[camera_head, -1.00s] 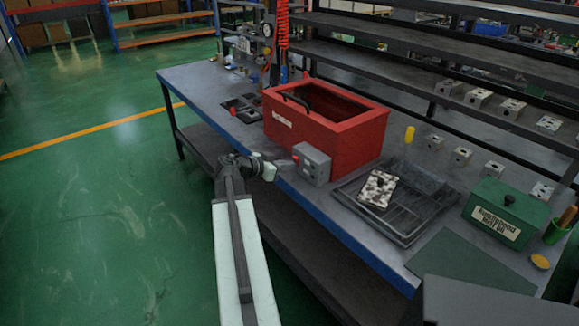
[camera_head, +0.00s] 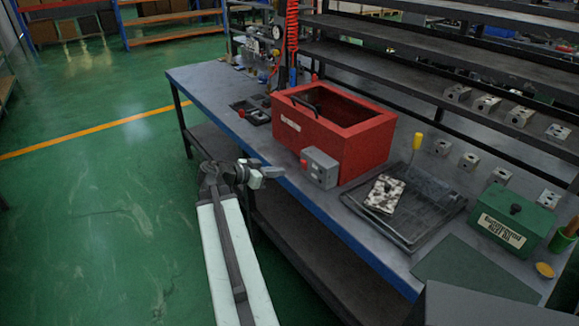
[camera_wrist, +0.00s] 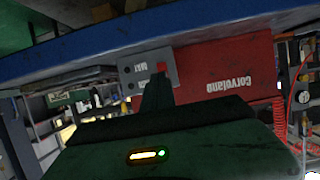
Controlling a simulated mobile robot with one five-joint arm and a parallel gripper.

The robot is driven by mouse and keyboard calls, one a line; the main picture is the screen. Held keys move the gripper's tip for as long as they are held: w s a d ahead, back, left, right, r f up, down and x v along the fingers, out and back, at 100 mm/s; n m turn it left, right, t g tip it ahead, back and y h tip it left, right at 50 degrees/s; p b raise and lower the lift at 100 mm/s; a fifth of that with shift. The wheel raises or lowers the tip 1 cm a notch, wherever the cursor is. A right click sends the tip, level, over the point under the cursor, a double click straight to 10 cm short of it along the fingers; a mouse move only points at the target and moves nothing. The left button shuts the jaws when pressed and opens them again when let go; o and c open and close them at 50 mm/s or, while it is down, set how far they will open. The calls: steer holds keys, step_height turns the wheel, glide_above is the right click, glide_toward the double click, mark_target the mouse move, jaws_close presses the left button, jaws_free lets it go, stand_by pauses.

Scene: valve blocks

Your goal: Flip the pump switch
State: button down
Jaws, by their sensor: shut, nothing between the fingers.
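The pump switch box (camera_head: 319,168) is a small grey box on the front of the red tank (camera_head: 345,140). A small red part shows on its face. In the wrist view the grey box (camera_wrist: 133,72) appears upside down, with small lettering I cannot read well and a red part near the finger. My gripper (camera_head: 275,172) is shut and empty, left of the box at the bench's front edge, with a small gap in the head view. In the wrist view my gripper's dark finger (camera_wrist: 157,92) overlaps the box's lower edge, hiding part of it. The switch's position cannot be told.
A green box (camera_head: 512,215) stands farther right. The blue bench edge (camera_head: 345,240) runs below my gripper. The floor at left is clear.

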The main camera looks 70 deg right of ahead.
steer(key=w+a, duration=0.2)
steer(key=a, duration=0.1)
steer(key=w+a, duration=0.1)
steer(key=shift+w+a+r+p, duration=0.15)
steer(key=shift+a+r+p, duration=0.15)
steer(key=shift+a+r, duration=0.1)
